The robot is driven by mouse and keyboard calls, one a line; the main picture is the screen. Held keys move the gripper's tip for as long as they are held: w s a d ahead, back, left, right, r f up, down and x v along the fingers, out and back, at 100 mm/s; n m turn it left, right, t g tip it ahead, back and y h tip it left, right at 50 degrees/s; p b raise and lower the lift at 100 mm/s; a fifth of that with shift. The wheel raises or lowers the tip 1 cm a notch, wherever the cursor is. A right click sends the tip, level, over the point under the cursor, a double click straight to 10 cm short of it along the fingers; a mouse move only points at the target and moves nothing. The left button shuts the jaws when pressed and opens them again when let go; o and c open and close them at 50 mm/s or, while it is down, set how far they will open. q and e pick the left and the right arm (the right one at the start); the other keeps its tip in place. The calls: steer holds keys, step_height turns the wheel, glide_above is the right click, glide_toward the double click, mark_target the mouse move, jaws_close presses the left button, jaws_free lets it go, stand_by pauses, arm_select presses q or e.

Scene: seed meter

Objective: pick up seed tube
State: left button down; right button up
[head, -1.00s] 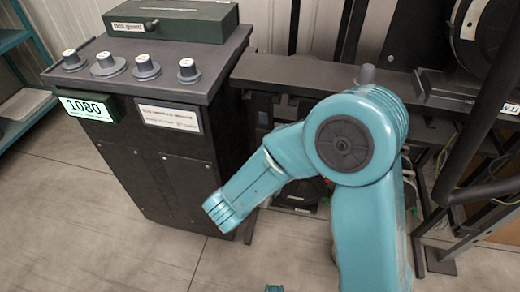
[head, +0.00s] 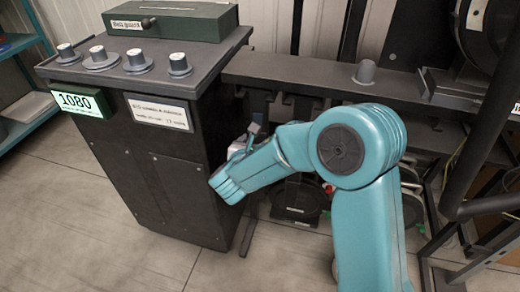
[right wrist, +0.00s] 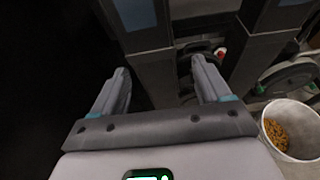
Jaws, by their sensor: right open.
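I cannot make out the seed tube for certain in either view. My right gripper (head: 251,134) is partly hidden behind my teal forearm, beside the dark cabinet and below the grey beam. In the right wrist view the right gripper (right wrist: 160,67) is open, with its two grey fingers apart. A dark square post (right wrist: 154,78) with a blue upper part shows between and beyond the fingers. I cannot tell whether they touch it. My left gripper is not in view.
The cabinet (head: 150,165) with a 1080 display (head: 77,103) stands at left, bearing several grey knobs and a green box (head: 170,20). A grey cup-like piece (head: 365,72) sits on the beam (head: 300,75). A white cup with seeds (right wrist: 290,128) is at lower right in the wrist view.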

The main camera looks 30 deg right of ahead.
steer(key=b+x, duration=0.2)
steer(key=x, duration=0.3)
steer(key=shift+w+f, duration=0.25)
steer(key=shift+f, duration=0.05)
steer(key=c, duration=1.2)
steer(key=shift+c, duration=0.2)
steer(key=shift+r, duration=0.15)
